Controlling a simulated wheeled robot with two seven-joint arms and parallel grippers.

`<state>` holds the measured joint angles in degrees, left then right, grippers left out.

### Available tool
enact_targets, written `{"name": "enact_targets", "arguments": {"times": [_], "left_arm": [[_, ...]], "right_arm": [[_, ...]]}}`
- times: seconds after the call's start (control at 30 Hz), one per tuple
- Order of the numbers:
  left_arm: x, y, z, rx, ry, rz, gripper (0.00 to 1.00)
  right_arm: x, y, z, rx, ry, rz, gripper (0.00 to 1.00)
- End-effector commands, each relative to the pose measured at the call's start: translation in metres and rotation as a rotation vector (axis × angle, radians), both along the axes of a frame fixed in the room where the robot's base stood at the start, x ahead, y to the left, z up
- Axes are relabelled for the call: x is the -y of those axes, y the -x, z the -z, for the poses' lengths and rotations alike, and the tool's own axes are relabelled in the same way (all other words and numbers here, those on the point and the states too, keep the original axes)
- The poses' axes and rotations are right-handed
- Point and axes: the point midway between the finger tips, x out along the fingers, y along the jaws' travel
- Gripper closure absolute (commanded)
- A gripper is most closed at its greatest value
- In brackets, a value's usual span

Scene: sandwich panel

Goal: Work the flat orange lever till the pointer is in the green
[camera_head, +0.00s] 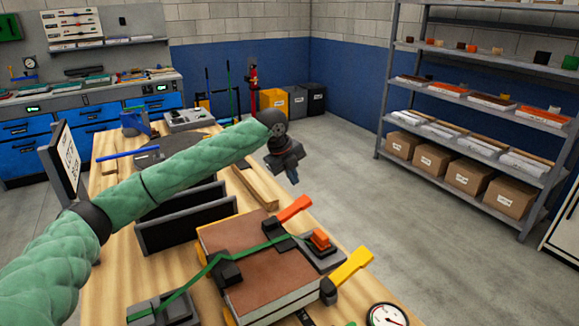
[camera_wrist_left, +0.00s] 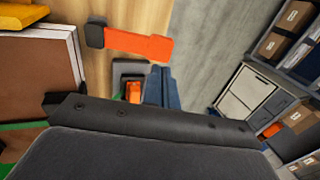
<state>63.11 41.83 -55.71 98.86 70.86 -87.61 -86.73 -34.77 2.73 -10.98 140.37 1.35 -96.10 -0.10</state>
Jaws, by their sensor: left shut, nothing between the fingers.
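The flat orange lever (camera_head: 295,208) sticks out at the far right corner of the brown panel; it also shows in the left wrist view (camera_wrist_left: 145,46) on a dark pivot. A round white gauge (camera_head: 387,316) is cut off by the bottom edge of the head view; its pointer and green part are too small to read. My left gripper (camera_head: 293,177) hangs in the air above and beyond the orange lever, apart from it. Its fingers (camera_wrist_left: 158,88) are shut and empty. My right gripper is not in view.
A yellow lever (camera_head: 348,270) is nearer along the same side, and an orange block (camera_head: 319,239) sits on a grey base between the levers. A green strap (camera_head: 250,248) crosses the panel (camera_head: 270,275). Black upright plates (camera_head: 185,222) stand behind. Floor right of the table is clear.

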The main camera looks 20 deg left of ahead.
Motion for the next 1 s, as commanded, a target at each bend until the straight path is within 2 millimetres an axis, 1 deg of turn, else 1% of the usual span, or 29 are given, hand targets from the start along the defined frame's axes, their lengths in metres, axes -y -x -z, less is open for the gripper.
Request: {"name": "enact_targets", "arguments": {"times": [0.1,0.17,0.2,0.23,0.27,0.3,0.4,0.5,0.63,1.0], "left_arm": [[0.005,-0.005,0.02,-0.004,-0.001,0.0,1.0],[0.008,-0.007,0.029,-0.003,0.0,0.0,1.0],[0.01,-0.009,0.035,-0.002,-0.001,-0.001,1.0],[0.011,-0.01,0.038,-0.002,0.0,-0.001,1.0],[0.012,-0.011,0.042,-0.002,0.0,-0.001,1.0],[0.013,-0.012,0.047,-0.002,0.0,-0.001,1.0],[0.015,-0.014,0.057,-0.002,0.0,-0.001,1.0],[0.016,-0.016,0.063,0.0,0.0,0.0,1.0],[0.018,-0.018,0.07,0.001,-0.001,0.0,1.0],[0.018,-0.018,0.072,0.001,-0.001,0.0,1.0]], "right_arm": [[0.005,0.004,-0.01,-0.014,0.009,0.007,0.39],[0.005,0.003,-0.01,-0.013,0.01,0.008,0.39],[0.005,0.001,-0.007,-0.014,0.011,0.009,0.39],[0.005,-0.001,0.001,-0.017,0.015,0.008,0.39],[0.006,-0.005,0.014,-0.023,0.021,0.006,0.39],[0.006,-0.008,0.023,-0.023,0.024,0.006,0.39],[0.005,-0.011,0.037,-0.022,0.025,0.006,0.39],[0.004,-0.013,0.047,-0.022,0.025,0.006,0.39],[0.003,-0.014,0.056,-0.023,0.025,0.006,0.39],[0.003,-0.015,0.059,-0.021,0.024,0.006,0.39]]}}
